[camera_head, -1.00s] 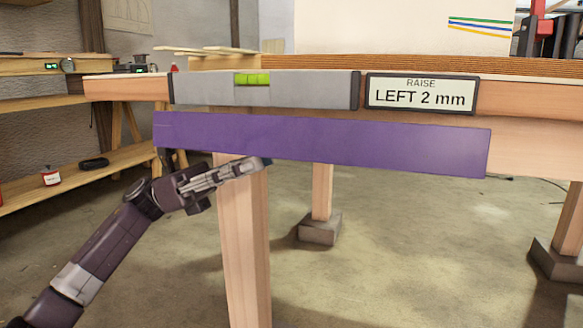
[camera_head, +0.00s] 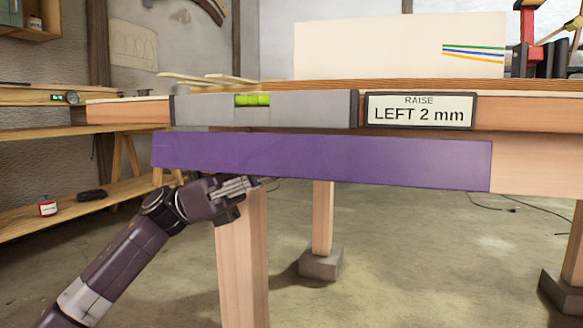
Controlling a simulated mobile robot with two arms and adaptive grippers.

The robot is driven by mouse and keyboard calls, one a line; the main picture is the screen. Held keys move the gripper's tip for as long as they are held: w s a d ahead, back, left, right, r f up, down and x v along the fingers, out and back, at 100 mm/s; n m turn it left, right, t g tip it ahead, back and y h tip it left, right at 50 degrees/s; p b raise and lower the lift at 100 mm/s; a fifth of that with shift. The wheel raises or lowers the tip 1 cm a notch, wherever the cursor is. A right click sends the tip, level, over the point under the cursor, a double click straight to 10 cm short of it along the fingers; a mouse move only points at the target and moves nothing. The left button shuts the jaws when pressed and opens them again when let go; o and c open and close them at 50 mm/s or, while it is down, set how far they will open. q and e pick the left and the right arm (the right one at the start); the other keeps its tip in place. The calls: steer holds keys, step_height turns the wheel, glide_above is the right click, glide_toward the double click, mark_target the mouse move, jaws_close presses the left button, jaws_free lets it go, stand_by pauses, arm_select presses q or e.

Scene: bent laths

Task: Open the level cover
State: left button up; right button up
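The grey spirit level (camera_head: 310,109) lies along the front edge of the wooden bench, and its green vial window (camera_head: 252,100) is exposed. A long purple panel, seemingly the level cover (camera_head: 330,160), hangs just below the level across the bench front, leaving the level's face uncovered. A sign (camera_head: 419,110) at the level's right reads "RAISE LEFT 2 mm". My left gripper (camera_head: 252,182) is at the panel's lower edge, left of its middle, pointing right. Its fingers lie close together; whether they are open or touch the panel is unclear. My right gripper is not in view.
A bench leg (camera_head: 243,255) stands right below my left gripper. Shelves (camera_head: 100,180) with small items are at the left. A white board (camera_head: 400,45) stands behind the bench top. The floor in front is open.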

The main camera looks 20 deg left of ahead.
arm_select(q)
jaws_close()
